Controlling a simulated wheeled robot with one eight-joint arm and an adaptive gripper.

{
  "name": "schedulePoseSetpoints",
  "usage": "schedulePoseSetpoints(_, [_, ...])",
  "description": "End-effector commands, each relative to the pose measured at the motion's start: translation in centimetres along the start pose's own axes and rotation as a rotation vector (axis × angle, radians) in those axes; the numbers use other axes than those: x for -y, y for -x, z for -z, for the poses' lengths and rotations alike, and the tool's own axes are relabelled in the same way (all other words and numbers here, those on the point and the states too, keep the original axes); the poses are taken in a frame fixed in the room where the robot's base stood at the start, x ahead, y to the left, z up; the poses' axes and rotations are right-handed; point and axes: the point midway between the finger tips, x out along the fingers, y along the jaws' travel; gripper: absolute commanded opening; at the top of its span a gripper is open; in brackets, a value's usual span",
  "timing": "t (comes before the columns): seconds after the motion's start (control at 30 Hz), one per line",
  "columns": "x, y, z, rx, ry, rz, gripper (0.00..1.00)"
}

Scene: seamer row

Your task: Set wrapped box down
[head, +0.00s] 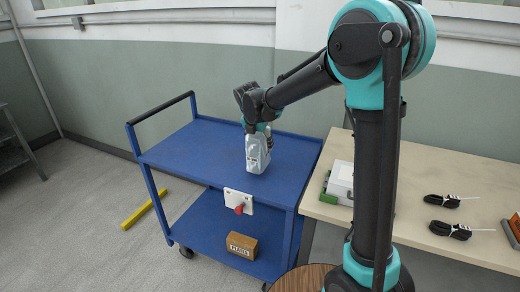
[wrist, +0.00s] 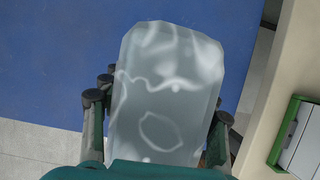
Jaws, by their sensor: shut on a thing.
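The wrapped box (head: 258,155) is a pale grey, shiny, block-like thing in film. In the head view it hangs upright below my gripper (head: 262,128), over the front right part of the blue cart's top shelf (head: 195,145). In the wrist view the wrapped box (wrist: 168,90) fills the middle, with my gripper's fingers (wrist: 157,135) on both sides of it. My gripper is shut on it. I cannot tell whether its underside touches the shelf. The blue shelf (wrist: 60,60) shows behind it in the wrist view.
The rest of the cart top is clear. A brown carton (head: 242,245) sits on its lower shelf. A white plate with a red knob (head: 239,202) is on its front. A wooden table (head: 460,185) stands right, bearing a green-and-white case (head: 340,182) and black cable coils (head: 447,230). A yellow bar (head: 144,209) lies on the floor.

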Motion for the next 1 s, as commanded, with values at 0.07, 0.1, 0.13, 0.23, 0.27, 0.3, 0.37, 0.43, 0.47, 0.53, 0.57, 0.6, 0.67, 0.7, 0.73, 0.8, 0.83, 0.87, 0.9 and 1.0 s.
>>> schedulePoseSetpoints(0.07, [-0.1, -1.2, 0.4, 0.0, 0.0, 0.0, 0.02])
schedulePoseSetpoints(0.1, [-0.1, -1.6, 0.6, 0.0, 0.0, 0.0, 0.02])
schedulePoseSetpoints(0.13, [0.0, -1.9, 0.7, 0.0, 0.0, 0.0, 0.02])
schedulePoseSetpoints(0.23, [0.0, -2.3, 0.9, 0.0, 0.0, 0.0, 0.02])
schedulePoseSetpoints(0.27, [0.0, -2.3, 0.9, 0.0, 0.0, 0.0, 0.02])
schedulePoseSetpoints(0.3, [0.0, -2.2, 0.9, 0.0, 0.0, 0.0, 0.02])
schedulePoseSetpoints(0.37, [0.0, -2.2, 0.9, 0.0, 0.0, 0.0, 0.02])
schedulePoseSetpoints(0.43, [0.0, -2.3, 0.9, 0.0, 0.0, 0.0, 0.02])
schedulePoseSetpoints(0.47, [0.0, -2.3, 0.9, 0.0, 0.0, 0.0, 0.02])
schedulePoseSetpoints(0.53, [0.0, -2.3, 0.9, 0.0, 0.0, 0.0, 0.67])
schedulePoseSetpoints(0.57, [0.0, -2.3, 0.9, 0.0, 0.0, 0.0, 0.7])
schedulePoseSetpoints(0.6, [0.0, -2.3, 0.9, 0.0, 0.0, 0.0, 0.75])
schedulePoseSetpoints(0.67, [0.0, -2.3, 0.9, 0.0, 0.0, 0.0, 0.82])
schedulePoseSetpoints(0.7, [0.0, -2.3, 0.9, 0.0, 0.0, 0.0, 0.82])
schedulePoseSetpoints(0.73, [0.0, -2.3, 0.9, 0.0, 0.0, 0.0, 0.82])
schedulePoseSetpoints(0.8, [0.0, -2.3, 0.9, 0.0, 0.0, 0.0, 0.82])
schedulePoseSetpoints(0.83, [0.0, -2.3, 0.9, 0.0, 0.0, 0.0, 0.82])
schedulePoseSetpoints(0.87, [0.0, -2.3, 0.9, 0.0, 0.0, 0.0, 0.82])
schedulePoseSetpoints(0.9, [0.0, -2.3, 0.9, 0.0, 0.0, 0.0, 0.82])
schedulePoseSetpoints(1.0, [0.0, -2.2, 0.9, 0.0, 0.0, 0.0, 0.82])
